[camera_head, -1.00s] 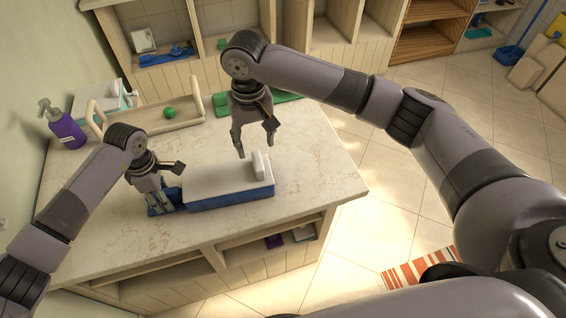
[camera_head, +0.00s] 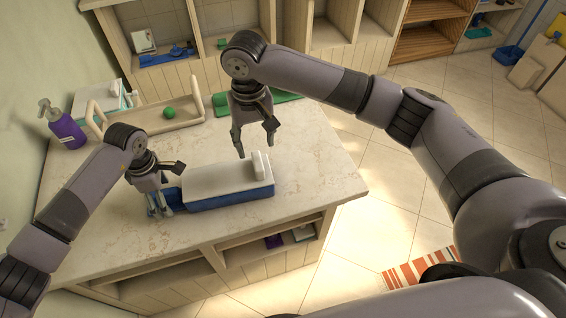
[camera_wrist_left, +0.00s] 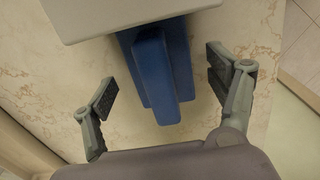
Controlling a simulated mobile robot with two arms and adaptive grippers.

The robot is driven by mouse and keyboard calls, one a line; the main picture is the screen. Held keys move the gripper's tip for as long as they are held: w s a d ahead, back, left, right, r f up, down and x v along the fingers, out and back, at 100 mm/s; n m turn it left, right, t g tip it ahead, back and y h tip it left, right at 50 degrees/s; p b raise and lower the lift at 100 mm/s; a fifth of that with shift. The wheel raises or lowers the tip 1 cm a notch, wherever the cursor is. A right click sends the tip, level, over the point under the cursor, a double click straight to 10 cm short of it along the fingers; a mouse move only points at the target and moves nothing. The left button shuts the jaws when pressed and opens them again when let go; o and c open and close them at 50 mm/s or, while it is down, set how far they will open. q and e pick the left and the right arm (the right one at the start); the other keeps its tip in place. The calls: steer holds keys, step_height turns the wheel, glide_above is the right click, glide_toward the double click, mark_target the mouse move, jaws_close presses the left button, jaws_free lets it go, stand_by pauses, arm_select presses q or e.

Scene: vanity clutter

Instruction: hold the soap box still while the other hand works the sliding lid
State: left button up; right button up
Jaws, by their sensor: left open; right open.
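The soap box has a blue body (camera_head: 232,199) and a pale sliding lid (camera_head: 215,180) with a raised block at its right end. It lies on the marble counter. A narrow blue part (camera_wrist_left: 158,70) extends from its left end. My left gripper (camera_head: 168,187) is open at that end. In the left wrist view its two fingers (camera_wrist_left: 163,86) stand on either side of the blue part, with a gap on each side. The pale lid's edge (camera_wrist_left: 120,15) shows at the top there. My right gripper (camera_head: 255,145) is open above and behind the raised block, apart from it.
A wooden tray (camera_head: 185,125) with a green ball (camera_head: 170,113) stands at the back, near a purple pump bottle (camera_head: 65,128). A green item (camera_head: 287,98) lies behind my right gripper. The counter's front and right parts are clear.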

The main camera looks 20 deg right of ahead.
arm_select(q)
steer(key=shift+r, duration=0.15)
arm_select(e)
steer(key=shift+r, duration=0.1)
arm_select(q)
steer(key=shift+r+p, duration=1.85)
steer(key=shift+r, duration=1)
arm_select(e)
steer(key=shift+r, duration=1.7)
arm_select(q)
steer(key=shift+r, duration=0.4)
step_height(320, 180, up, 9)
steer(key=p, duration=0.5)
arm_select(e)
steer(key=shift+r, duration=2.5)
arm_select(q)
steer(key=shift+r, duration=0.1)
